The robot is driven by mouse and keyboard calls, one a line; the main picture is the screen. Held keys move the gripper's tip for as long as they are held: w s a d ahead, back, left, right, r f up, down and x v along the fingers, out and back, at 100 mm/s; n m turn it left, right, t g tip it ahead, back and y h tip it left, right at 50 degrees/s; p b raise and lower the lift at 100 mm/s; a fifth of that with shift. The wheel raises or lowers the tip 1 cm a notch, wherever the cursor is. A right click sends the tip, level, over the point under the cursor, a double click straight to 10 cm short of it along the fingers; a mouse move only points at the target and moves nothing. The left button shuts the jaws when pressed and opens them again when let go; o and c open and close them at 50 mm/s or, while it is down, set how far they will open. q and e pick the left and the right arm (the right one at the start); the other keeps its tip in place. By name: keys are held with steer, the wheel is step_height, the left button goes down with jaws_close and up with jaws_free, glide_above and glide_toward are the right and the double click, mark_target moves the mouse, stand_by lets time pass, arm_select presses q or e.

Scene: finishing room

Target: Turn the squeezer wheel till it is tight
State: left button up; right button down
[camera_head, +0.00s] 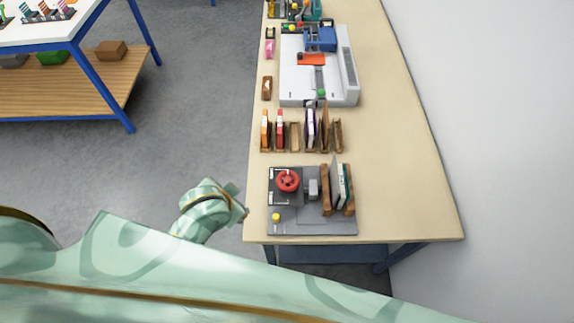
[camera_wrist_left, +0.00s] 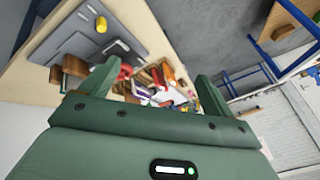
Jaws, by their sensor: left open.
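The squeezer stands at the near end of the bench in the head view, on a grey base (camera_head: 312,224). Its red wheel (camera_head: 288,180) sits at its left side, with a grey block (camera_head: 313,188) beside it. At its right are upright wooden boards (camera_head: 326,190) with thin pale and dark pieces (camera_head: 340,187) between them. A yellow knob (camera_head: 276,217) is at its front left corner. My left gripper (camera_wrist_left: 154,84) is open and empty, left of the bench edge and apart from the wheel. In the left wrist view, the red wheel (camera_wrist_left: 125,72) is partly hidden behind one finger.
Behind the squeezer, a rack (camera_head: 294,138) holds several upright pieces, then a white machine (camera_head: 299,84) with blue and orange parts. The bench (camera_head: 400,190) is clear along its right side, towards the wall. A blue-framed table (camera_head: 95,75) stands at the far left.

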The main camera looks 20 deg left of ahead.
arm_select(q)
steer(key=w+d+r+n+h+p, duration=0.1)
steer(key=w+d+r+n+h, duration=0.1)
steer(key=w+d+r, duration=0.3)
steer(key=n+g, duration=0.6)
steer(key=n, duration=0.9)
glide_above(288, 180)
steer(key=f, duration=0.2)
step_height(288, 180, down, 16)
steer(key=b, duration=0.6)
steer(key=shift+w+r+b, duration=0.1)
steer(key=shift+b, duration=0.25)
arm_select(e)
step_height(288, 180, down, 4)
steer(key=shift+f, duration=0.1)
arm_select(q)
steer(key=c, duration=1)
